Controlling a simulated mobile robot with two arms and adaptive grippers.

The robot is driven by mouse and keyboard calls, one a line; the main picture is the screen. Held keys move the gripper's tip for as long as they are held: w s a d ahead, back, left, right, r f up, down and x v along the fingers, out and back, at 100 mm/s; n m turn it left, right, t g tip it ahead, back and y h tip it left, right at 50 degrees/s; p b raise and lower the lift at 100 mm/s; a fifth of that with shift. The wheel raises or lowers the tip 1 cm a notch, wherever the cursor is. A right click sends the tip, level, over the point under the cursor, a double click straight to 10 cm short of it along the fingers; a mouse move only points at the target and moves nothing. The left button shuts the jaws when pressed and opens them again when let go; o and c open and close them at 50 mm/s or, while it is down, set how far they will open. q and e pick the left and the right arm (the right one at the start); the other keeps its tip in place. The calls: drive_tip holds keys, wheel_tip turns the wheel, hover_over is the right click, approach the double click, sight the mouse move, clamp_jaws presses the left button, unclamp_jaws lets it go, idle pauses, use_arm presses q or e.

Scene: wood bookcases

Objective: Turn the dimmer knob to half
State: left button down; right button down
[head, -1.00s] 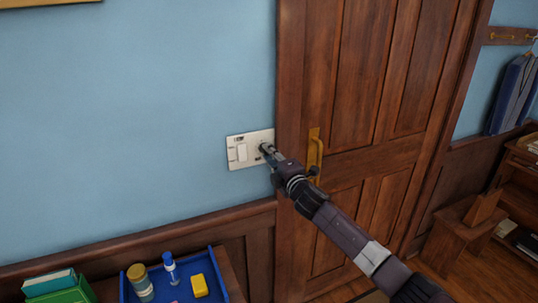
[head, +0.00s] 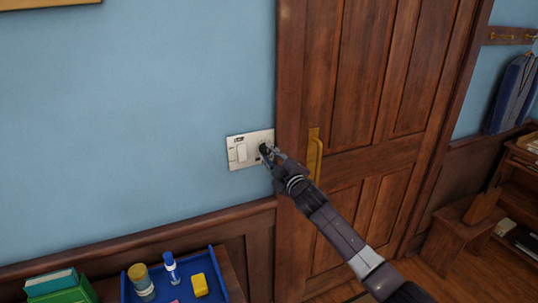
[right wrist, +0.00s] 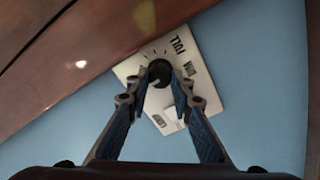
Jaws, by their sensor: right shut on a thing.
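A white wall plate (head: 234,162) is on the blue wall just left of the door frame, with a pale rocker switch (head: 241,153) and a black dimmer knob (head: 264,148). In the right wrist view the round knob (right wrist: 160,71) has tick marks around it and the word FULL on the plate (right wrist: 208,98) nearby. My right gripper (head: 268,152) is shut on the knob, with a finger on each side of it in the wrist view (right wrist: 160,84). The fingers hide part of the knob, and its exact setting is hard to tell. My left gripper is not in view.
A wooden door (head: 357,100) with a brass handle (head: 314,155) is close to the right of my gripper. A blue tray (head: 220,282) with bottles and a yellow block (head: 200,285) is below. The wall left of the plate is clear.

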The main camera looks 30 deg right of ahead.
idle(0.4)
drive_tip(key=c, duration=1.7)
unclamp_jaws()
drive_tip(key=shift+s, duration=0.1)
drive_tip(key=s, duration=1.2)
drive_tip(key=shift+a, duration=0.3)
drive_tip(key=shift+w, duration=0.1)
